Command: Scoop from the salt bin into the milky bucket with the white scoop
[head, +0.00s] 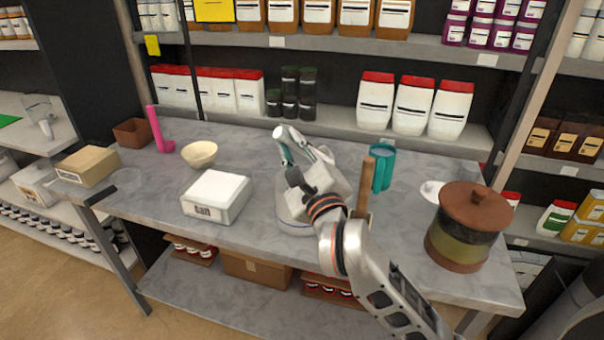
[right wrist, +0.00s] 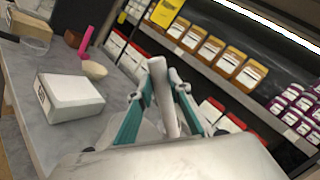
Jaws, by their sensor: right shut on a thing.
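The salt bin (head: 217,194) is a white box with a dark-lettered label on its front, on the counter left of my right gripper. It also shows in the right wrist view (right wrist: 68,98). Its top looks flat and white; I cannot tell a lid from salt. A milky round vessel, seemingly the bucket (head: 290,219), stands below my right gripper, mostly hidden by it. My right gripper (head: 303,147) is raised above the counter. In the right wrist view its teal-padded fingers are shut on a white bar, seemingly the white scoop's handle (right wrist: 164,98). The scoop's bowl is not clear. My left gripper is not in view.
A cream bowl (head: 199,154), pink pipe-shaped item (head: 159,131), brown pot (head: 132,132) and tan box (head: 87,166) stand left. A teal jug (head: 384,166), small white dish (head: 431,192) and lidded crock (head: 468,228) stand right. Shelves with jars rise behind.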

